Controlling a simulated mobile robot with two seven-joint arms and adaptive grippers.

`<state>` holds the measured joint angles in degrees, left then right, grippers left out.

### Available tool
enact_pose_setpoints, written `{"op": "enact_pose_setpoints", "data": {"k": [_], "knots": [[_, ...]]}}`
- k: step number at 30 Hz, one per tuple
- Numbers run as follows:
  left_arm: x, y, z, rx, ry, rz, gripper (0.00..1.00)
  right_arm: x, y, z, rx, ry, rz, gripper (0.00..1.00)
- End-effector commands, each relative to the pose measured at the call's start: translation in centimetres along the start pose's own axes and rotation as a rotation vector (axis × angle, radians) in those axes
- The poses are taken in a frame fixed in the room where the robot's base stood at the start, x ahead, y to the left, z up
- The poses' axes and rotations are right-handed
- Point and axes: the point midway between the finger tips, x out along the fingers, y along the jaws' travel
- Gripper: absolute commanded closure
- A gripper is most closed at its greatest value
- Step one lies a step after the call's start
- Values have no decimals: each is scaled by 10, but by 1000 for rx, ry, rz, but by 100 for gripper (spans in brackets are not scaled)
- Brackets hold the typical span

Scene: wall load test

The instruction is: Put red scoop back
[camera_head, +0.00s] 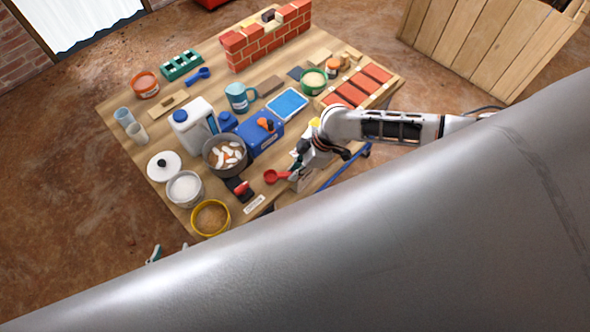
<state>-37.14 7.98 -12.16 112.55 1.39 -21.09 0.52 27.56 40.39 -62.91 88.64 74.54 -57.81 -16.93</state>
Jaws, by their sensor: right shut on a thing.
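The red scoop (272,177) is at the front edge area of the wooden table (160,185), right of the dark pot. My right gripper (289,177) comes in from the right and is shut on the scoop's handle end; the bowl points left. I cannot tell whether the scoop touches the table. Small parts of my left gripper (155,254) show beyond the table's front left edge. The rest of it is hidden behind my large grey arm link, so its jaws cannot be judged.
Near the scoop stand a dark pot (211,160) with white pieces, a blue toolbox (268,138), a yellow-rimmed bowl (199,219) and a white bowl (173,190). A white jug (187,133) stands behind. A brick wall (262,48) stands at the back.

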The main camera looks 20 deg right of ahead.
Motion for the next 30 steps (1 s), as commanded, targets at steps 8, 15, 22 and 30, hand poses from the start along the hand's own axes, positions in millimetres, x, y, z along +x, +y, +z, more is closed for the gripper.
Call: {"op": "enact_pose_setpoints", "data": {"k": [8,15,22,30], "knots": [[0,0,0,0,1,0,60,1,0,0,0,0,0,100],[0,0,1,-1,-1,0,60,1,0,0,0,0,0,69],[0,1,3,-1,-5,1,60,1,0,0,0,0,0,55],[0,1,3,0,-5,1,60,0,0,0,0,0,0,55]]}}
